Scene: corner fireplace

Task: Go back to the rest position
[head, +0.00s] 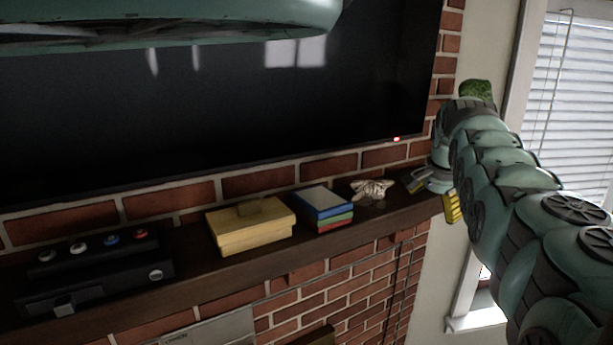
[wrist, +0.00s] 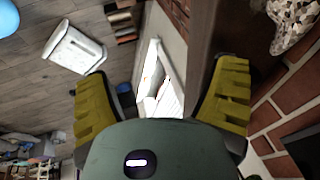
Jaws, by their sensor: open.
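My gripper (head: 434,200) is at the right end of the mantel in the head view, with its yellow fingers partly hidden by the arm and wrist. In the wrist view my gripper (wrist: 163,88) shows two yellow ridged fingers spread wide apart, with nothing held between them. The right finger appears over or beside the dark mantel edge (wrist: 212,35). A pale patterned shell-like ornament (head: 372,189) lies on the mantel just left of my gripper. It also shows at the wrist view's top right (wrist: 296,20), apart from the fingers.
The dark wooden mantel (head: 285,257) carries a stack of books (head: 322,207), a yellow box (head: 249,232) and a black box with knobs (head: 95,272). A large black screen (head: 220,110) hangs above. A window with blinds (head: 575,100) is at right. A white bin-like object (wrist: 75,50) stands on the floor.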

